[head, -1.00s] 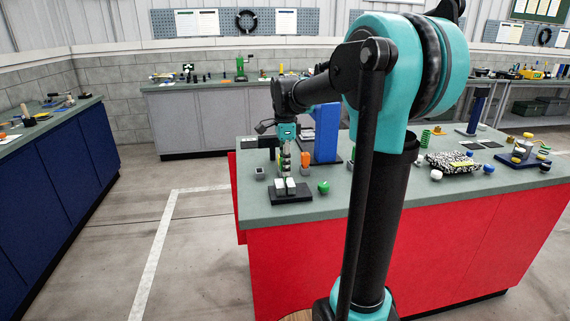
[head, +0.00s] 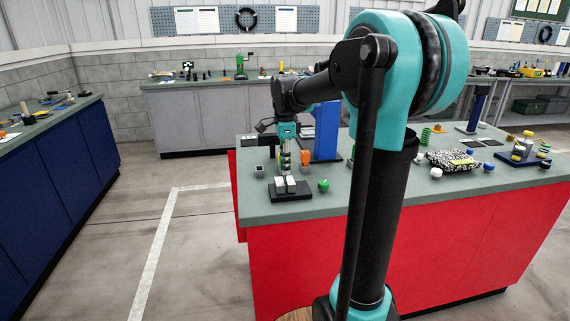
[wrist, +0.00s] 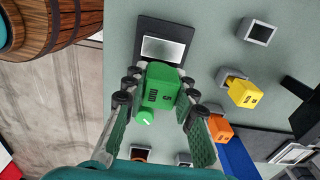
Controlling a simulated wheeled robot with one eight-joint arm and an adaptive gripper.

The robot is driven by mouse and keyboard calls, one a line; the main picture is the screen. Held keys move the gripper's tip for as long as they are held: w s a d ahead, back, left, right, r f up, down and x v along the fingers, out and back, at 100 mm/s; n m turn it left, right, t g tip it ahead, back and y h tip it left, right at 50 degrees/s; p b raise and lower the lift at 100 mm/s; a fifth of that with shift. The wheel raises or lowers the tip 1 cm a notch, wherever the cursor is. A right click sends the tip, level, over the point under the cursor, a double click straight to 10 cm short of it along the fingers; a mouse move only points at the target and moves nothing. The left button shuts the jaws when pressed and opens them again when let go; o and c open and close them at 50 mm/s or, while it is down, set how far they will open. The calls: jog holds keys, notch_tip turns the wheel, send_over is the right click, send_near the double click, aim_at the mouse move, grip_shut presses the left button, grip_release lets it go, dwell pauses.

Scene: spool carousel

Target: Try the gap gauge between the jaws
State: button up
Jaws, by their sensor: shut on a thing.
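My gripper (wrist: 158,103) is shut on a green gauge block (wrist: 160,85) with dark marks on its side and a small round green knob. The block hangs over a dark base (wrist: 143,62) with a pale metallic jaw (wrist: 162,48) on it; the block hides the rest of the jaws. In the head view my gripper (head: 286,160) is directly above the dark base (head: 292,196) with its two pale jaws (head: 291,186). Whether the block's lower end touches or enters the gap cannot be told.
Yellow (wrist: 245,93) and orange (wrist: 219,129) blocks stand right of my gripper in the wrist view. An empty-looking grey socket (wrist: 258,32) is beyond. A green knob (head: 323,185) lies right of the base. A blue upright (head: 327,130) stands behind. Bench is clear at the left front edge.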

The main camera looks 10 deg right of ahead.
jog(key=shift+f, duration=1.65)
dwell(1.5)
dwell(0.9)
jog(key=shift+r, duration=3.8)
